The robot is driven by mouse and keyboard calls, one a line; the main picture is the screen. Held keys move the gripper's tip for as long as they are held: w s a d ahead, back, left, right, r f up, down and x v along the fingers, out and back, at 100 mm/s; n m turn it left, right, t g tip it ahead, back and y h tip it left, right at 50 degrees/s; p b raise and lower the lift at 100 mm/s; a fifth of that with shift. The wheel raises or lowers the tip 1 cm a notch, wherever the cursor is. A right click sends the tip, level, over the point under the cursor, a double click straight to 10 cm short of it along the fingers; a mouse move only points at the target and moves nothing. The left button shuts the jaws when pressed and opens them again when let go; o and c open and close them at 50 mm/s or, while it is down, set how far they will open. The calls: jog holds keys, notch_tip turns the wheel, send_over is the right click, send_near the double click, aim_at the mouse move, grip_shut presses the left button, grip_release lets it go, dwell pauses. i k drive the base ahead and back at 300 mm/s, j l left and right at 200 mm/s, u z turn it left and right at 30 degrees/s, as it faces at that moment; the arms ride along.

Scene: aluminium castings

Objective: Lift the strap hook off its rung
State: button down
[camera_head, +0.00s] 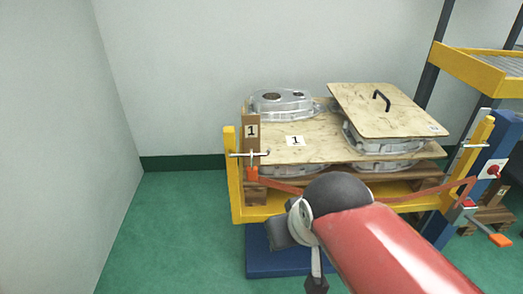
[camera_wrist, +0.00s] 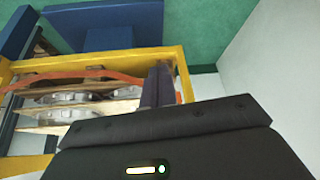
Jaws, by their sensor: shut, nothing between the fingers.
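An orange strap (camera_head: 395,197) runs across the front of the stacked castings. At its left end an orange hook piece (camera_head: 252,174) hangs below a metal rung (camera_head: 250,154) at the yellow left post (camera_head: 234,180). I cannot tell exactly how the hook sits on the rung. My gripper (camera_wrist: 158,80) is shut and empty, with its fingers pointing toward the yellow frame. In the wrist view the strap (camera_wrist: 85,75) passes behind the fingers, and an orange bit shows just right of them. The fingers hide part of that end; I see no contact.
Plywood boards (camera_head: 318,150) and castings (camera_head: 280,103) fill the yellow frame (camera_head: 275,212). A ratchet with an orange handle (camera_head: 500,240) hangs at the right post. A blue block (camera_head: 270,262) stands below. Green floor (camera_head: 170,230) is clear at left, beside a pale wall (camera_head: 60,150).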

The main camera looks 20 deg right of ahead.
aim_at(252, 171)
jog(key=k+j+z, duration=0.1)
jog(key=j+z, duration=0.3)
jog(key=j, duration=0.2)
jog(key=l+u, duration=0.15)
jog(key=l, duration=0.3)
jog(key=l+u, duration=0.15)
jog(key=l, duration=0.3)
jog(key=k+l+u, duration=0.2)
jog(key=l, duration=0.25)
jog(key=l+u, duration=0.15)
jog(key=l, duration=0.35)
